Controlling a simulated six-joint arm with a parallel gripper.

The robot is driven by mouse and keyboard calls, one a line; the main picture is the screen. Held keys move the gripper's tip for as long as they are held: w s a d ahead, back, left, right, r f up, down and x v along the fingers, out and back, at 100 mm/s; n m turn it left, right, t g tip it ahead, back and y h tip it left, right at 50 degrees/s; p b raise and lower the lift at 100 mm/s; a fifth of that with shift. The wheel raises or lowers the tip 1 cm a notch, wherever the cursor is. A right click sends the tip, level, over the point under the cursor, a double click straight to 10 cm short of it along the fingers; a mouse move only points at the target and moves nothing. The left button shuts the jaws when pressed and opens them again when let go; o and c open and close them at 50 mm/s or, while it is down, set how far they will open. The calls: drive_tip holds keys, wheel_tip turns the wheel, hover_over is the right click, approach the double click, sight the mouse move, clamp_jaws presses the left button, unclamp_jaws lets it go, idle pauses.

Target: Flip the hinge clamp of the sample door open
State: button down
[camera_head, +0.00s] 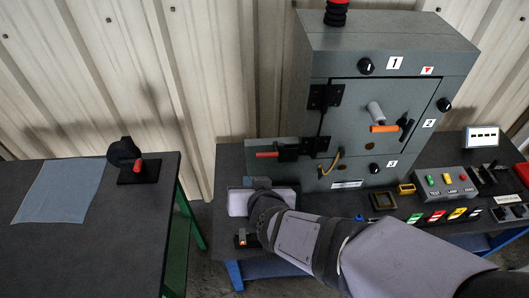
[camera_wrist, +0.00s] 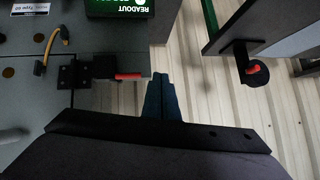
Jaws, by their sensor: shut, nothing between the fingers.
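The hinge clamp is most likely the black block with a red handle (camera_head: 287,153) on the grey plate left of the enclosure. In the wrist view its red handle (camera_wrist: 128,77) lies level and points toward my fingers. The plate joins the enclosure at a black hinge (camera_wrist: 72,76). The main door (camera_head: 350,118) looks shut and carries an orange-tipped handle (camera_head: 384,128). My gripper (camera_wrist: 163,98) is shut and empty, a little right of the red handle and apart from it. In the head view my wrist partly hides it below the plate.
A black round fixture with a red lever (camera_head: 125,155) and a blue cloth (camera_head: 62,191) are on the left table. A control box (camera_head: 448,184) and several switches stand on the bench at right. A green readout (camera_wrist: 118,8) is near the plate. A gap separates the tables.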

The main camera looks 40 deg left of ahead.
drive_tip(key=w+r+t, duration=0.3)
drive_tip(key=w+r, duration=0.2)
drive_tip(key=shift+w+d+t+y, duration=0.25)
drive_tip(key=shift+w+t+y, duration=0.05)
drive_tip(key=shift+w+t, duration=0.1)
drive_tip(key=w+a+f+p, duration=0.1)
drive_tip(key=w+a+f, duration=0.4)
drive_tip(key=f, duration=0.3)
drive_tip(key=shift+w+a, duration=0.35)
drive_tip(key=shift+a, duration=0.05)
